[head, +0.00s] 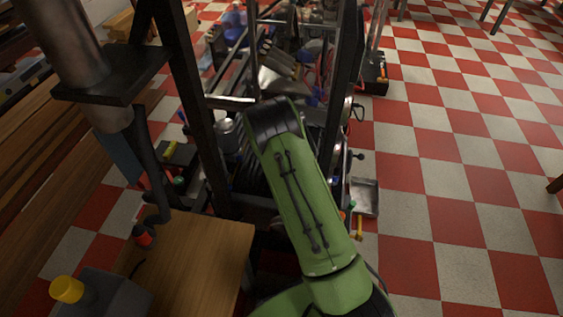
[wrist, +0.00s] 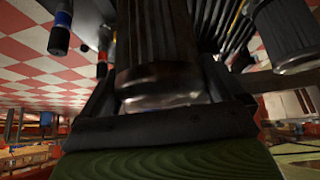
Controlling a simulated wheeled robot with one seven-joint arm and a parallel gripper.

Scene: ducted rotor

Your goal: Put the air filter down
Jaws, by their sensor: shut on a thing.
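A dark ribbed cylinder with a pale metallic end, apparently the air filter (wrist: 155,45), fills the middle of the wrist view. It stands right in front of my gripper (wrist: 158,88), which is shut on it; the fingertips are mostly hidden. In the head view my green arm reaches forward into a dark metal frame (head: 345,80). There the gripper and the filter are hidden behind the arm's black joint. I cannot tell whether the filter touches a surface beneath it.
A similar grey cylinder (wrist: 285,35) is close on the right in the wrist view. A wooden table (head: 200,255) with a yellow-capped grey box (head: 105,295) stands at the lower left. The frame holds cluttered parts. The red-and-white floor (head: 460,180) is open on the right.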

